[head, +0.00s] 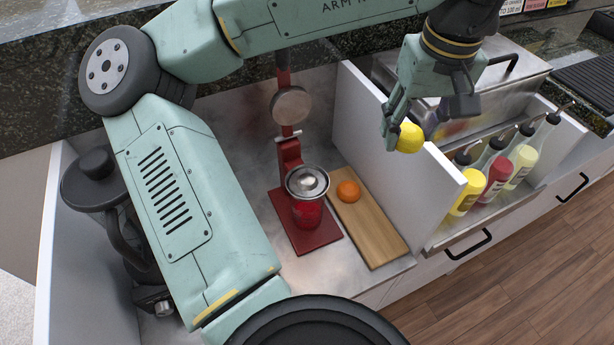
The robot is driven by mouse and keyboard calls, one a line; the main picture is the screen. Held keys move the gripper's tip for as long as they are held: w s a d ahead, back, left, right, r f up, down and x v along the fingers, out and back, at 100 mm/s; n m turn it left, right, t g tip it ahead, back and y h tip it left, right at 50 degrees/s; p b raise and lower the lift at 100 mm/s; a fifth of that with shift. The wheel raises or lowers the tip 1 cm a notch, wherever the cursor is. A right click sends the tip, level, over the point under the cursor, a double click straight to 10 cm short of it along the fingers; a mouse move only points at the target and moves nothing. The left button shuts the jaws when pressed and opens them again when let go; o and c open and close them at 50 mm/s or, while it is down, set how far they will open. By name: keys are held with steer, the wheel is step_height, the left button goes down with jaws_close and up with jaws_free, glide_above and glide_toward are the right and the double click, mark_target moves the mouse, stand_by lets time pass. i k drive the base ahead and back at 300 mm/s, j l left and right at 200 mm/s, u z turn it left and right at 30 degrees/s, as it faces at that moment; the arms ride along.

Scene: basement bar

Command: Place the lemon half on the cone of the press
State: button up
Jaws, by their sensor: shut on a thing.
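A yellow lemon half (410,138) is held between the fingers of my gripper (418,122), at the upper right. The gripper is shut on it and holds it in the air near the white divider panel, to the right of the press. The red press (288,152) stands on a red base in the compartment left of the panel. Its silvery cone (307,180) sits in a metal bowl above a red cup (307,212). The round metal pressing plate (291,105) is raised above the cone, with a gap between them. The lemon's cut face cannot be made out.
An orange fruit piece (348,191) lies on a wooden board (380,236) beside the press. The white divider panel (395,165) rises between the press and several squeeze bottles (495,178) in a metal tray. A dark machine (95,185) stands at left.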

mark_target(308, 182)
steer(key=l+u, duration=0.5)
steer(key=l, duration=0.15)
steer(key=l+u, duration=0.5)
steer(key=l, duration=0.2)
